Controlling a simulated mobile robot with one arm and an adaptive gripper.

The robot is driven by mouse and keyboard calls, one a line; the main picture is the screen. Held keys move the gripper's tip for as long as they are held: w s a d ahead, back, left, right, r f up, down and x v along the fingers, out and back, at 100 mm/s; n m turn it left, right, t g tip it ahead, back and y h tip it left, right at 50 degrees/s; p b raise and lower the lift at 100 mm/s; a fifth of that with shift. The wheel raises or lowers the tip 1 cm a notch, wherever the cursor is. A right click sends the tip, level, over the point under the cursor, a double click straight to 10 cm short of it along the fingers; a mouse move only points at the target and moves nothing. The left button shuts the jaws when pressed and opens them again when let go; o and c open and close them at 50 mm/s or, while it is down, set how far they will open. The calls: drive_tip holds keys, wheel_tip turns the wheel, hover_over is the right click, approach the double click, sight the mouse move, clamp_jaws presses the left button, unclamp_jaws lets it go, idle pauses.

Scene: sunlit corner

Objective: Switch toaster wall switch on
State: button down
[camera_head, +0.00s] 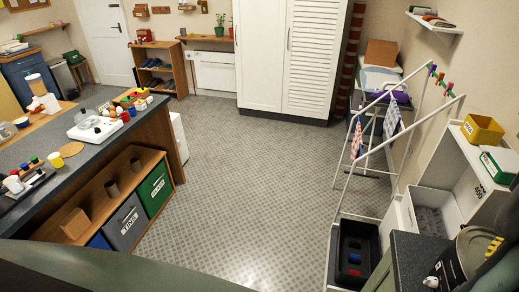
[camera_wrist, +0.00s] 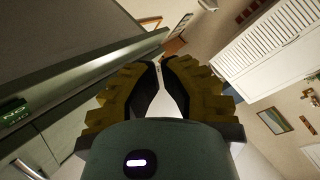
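I cannot make out a toaster or a wall switch in either view. My gripper (camera_wrist: 159,66) fills the middle of the wrist view, its two yellow ridged fingers with dark inner pads. The fingertips come almost together with a thin gap, and nothing shows between them. In the head view part of my gripper (camera_head: 493,248) shows at the lower right edge, beside a dark counter top (camera_head: 415,262). In the wrist view a dark flat surface (camera_wrist: 60,45) lies close on the left, with a small green-lit panel (camera_wrist: 14,112) at the far left.
A long counter (camera_head: 105,125) with a white appliance (camera_head: 95,127) and small items stands at the left. A drying rack (camera_head: 385,125), a white bin (camera_head: 432,212) and a black crate (camera_head: 355,250) crowd the right. The tiled floor (camera_head: 250,180) between is clear. White louvred doors (camera_head: 310,55) stand behind.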

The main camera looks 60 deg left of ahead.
drive_tip(key=s+d+f+g+h, duration=0.1)
drive_tip(key=d+f+g+h, duration=0.15)
drive_tip(key=d+h, duration=0.4)
drive_tip(key=s+d+f+g+h, duration=0.1)
drive_tip(key=d+f+g+h, duration=0.2)
drive_tip(key=d, duration=0.7)
drive_tip(key=s+d+r+m+g+h, duration=0.1)
drive_tip(key=s+d+h, duration=0.2)
drive_tip(key=d, duration=0.3)
drive_tip(key=s+d+r+m+g+h, duration=0.1)
drive_tip(key=s+d+g+h, duration=0.1)
drive_tip(key=d, duration=0.5)
drive_tip(key=shift+s+r+m+h, duration=0.25)
drive_tip(key=shift+s+h, duration=0.5)
drive_tip(key=shift+h, duration=0.5)
drive_tip(key=shift+f, duration=0.15)
